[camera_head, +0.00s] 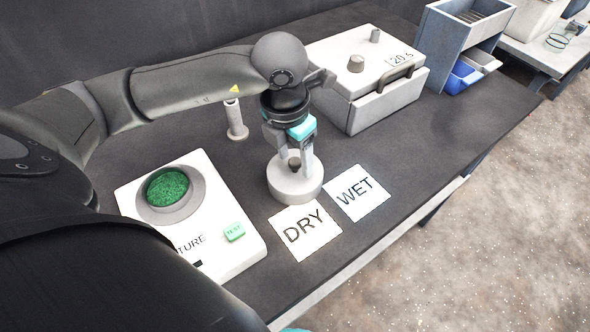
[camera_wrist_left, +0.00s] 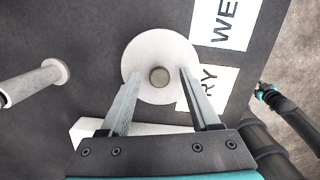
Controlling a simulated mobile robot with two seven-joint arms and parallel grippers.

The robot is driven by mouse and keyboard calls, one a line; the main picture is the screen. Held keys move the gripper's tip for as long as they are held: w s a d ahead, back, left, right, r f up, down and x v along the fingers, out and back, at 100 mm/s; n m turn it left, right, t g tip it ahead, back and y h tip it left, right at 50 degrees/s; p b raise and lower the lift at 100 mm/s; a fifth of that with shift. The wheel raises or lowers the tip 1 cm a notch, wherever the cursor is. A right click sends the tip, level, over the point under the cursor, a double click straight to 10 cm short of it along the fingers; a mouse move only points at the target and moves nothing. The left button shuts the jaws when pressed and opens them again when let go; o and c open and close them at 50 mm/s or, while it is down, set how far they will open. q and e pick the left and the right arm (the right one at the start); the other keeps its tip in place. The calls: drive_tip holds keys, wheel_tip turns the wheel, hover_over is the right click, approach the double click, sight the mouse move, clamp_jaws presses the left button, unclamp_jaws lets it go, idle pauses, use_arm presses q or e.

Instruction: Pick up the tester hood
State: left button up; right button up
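The tester hood (camera_head: 295,187) is a round, pale disc-shaped cover with a small grey knob on top. It rests on the dark bench, right of the moisture tester (camera_head: 233,263). My left gripper (camera_head: 293,162) points down over it with a finger on each side of the knob. In the left wrist view the hood (camera_wrist_left: 150,55) lies below the open left gripper (camera_wrist_left: 160,72), and gaps show between the knob and both fingers. My right gripper (camera_wrist_left: 262,90) shows small at the right of the left wrist view; its fingers are too small to read.
The tester carries green material in its round dish and a green TEST button. DRY (camera_head: 305,231) and WET (camera_head: 357,193) cards lie right of the hood. A small pale post (camera_head: 236,121), a white lidded box (camera_head: 365,104) and a grey rack (camera_head: 443,50) stand behind.

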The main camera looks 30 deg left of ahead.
use_arm(q)
clamp_jaws()
idle(1.2)
